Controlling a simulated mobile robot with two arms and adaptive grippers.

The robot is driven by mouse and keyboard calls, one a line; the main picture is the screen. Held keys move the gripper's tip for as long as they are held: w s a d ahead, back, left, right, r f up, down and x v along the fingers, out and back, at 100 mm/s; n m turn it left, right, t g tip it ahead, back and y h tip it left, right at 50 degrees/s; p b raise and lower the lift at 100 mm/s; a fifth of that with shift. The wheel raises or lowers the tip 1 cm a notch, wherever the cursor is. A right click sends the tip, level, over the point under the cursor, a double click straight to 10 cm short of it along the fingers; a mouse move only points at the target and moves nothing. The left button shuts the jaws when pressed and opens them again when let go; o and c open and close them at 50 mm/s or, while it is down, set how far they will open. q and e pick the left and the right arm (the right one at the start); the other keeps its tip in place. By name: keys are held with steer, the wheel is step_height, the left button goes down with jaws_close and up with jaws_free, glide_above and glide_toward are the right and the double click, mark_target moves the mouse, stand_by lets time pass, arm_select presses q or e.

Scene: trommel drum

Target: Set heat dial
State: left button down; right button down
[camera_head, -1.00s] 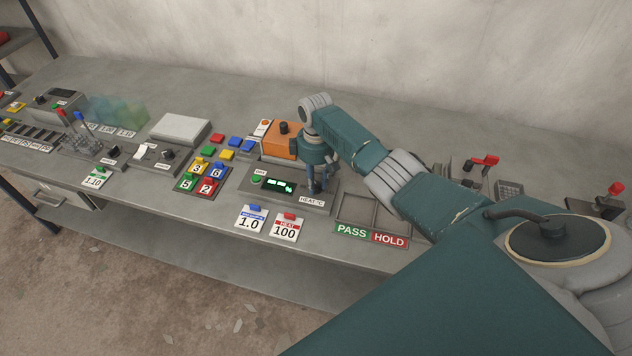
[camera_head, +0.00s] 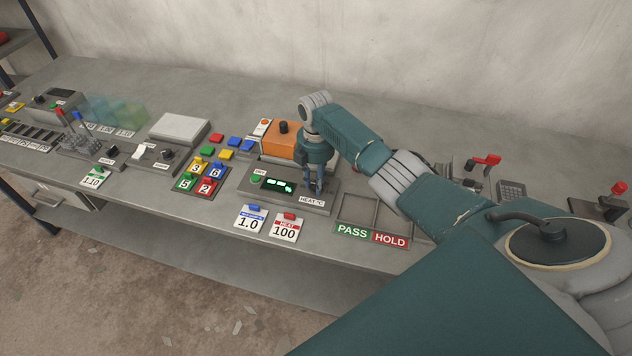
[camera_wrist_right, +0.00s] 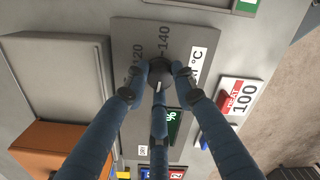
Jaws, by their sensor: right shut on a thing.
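The heat unit is a grey panel (camera_head: 258,192) with a green-lit display (camera_head: 278,186), a green button and a "HEAT °C" label (camera_head: 312,200). My right gripper (camera_head: 314,190) points down over the panel's right end. In the right wrist view its fingers (camera_wrist_right: 160,75) are closed around the dark round heat dial (camera_wrist_right: 158,70). Scale marks "120" and "140" show beside the dial; its pointer setting is hard to read. A "HEAT 100" card (camera_head: 286,228) lies in front of the panel. My left gripper is not in view.
A "1.0" card (camera_head: 249,219) lies left of the heat card. A divided PASS/HOLD tray (camera_head: 352,232) stands just right of the panel. An orange box (camera_head: 280,140) is behind the panel. Coloured number tiles (camera_head: 201,178) lie to the left.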

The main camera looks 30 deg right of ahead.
steer(key=shift+w+r+n, duration=0.15)
steer(key=shift+n, duration=0.35)
steer(key=c, duration=1.4)
jaws_free()
steer(key=shift+c, duration=0.2)
steer(key=shift+o, duration=0.2)
step_height(320, 180, up, 12)
